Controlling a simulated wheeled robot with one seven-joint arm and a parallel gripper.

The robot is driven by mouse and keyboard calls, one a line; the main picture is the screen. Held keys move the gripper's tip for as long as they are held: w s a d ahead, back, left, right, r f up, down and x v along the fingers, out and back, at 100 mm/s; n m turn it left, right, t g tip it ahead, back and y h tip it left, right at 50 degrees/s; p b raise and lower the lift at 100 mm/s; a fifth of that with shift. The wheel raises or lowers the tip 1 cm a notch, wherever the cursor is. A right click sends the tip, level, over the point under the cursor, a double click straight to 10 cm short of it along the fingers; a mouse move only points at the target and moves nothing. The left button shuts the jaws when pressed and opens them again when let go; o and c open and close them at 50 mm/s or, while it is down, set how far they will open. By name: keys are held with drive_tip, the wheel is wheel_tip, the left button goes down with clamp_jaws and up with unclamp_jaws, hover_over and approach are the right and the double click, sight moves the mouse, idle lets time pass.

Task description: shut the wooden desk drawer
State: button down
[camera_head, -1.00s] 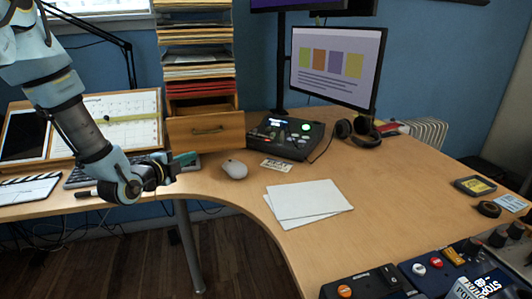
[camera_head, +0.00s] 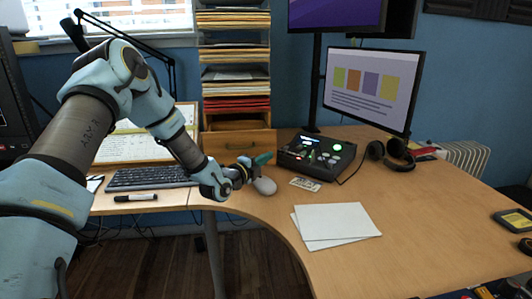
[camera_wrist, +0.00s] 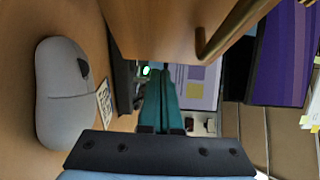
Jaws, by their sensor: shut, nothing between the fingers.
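The wooden desk drawer (camera_head: 222,143) sits at the bottom of the stack of paper trays. It is pulled out, and its inside shows above the front edge. In the wrist view the drawer front (camera_wrist: 150,22) runs along the top, with its metal handle (camera_wrist: 228,32) sticking out. My gripper (camera_head: 264,158) is just in front of the drawer, near its lower right side, and hides part of the front. In the wrist view my gripper (camera_wrist: 162,85) has its teal fingers together and empty. I cannot tell whether it touches the drawer.
A grey mouse (camera_head: 265,186) lies close beside my gripper. A control box (camera_head: 316,157) stands right of the drawer, below the monitor (camera_head: 372,85). A keyboard (camera_head: 150,177) lies to the left.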

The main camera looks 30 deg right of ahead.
drive_tip(key=shift+w+d, duration=0.4)
drive_tip(key=shift+w, duration=0.35)
drive_tip(key=shift+w, duration=0.1)
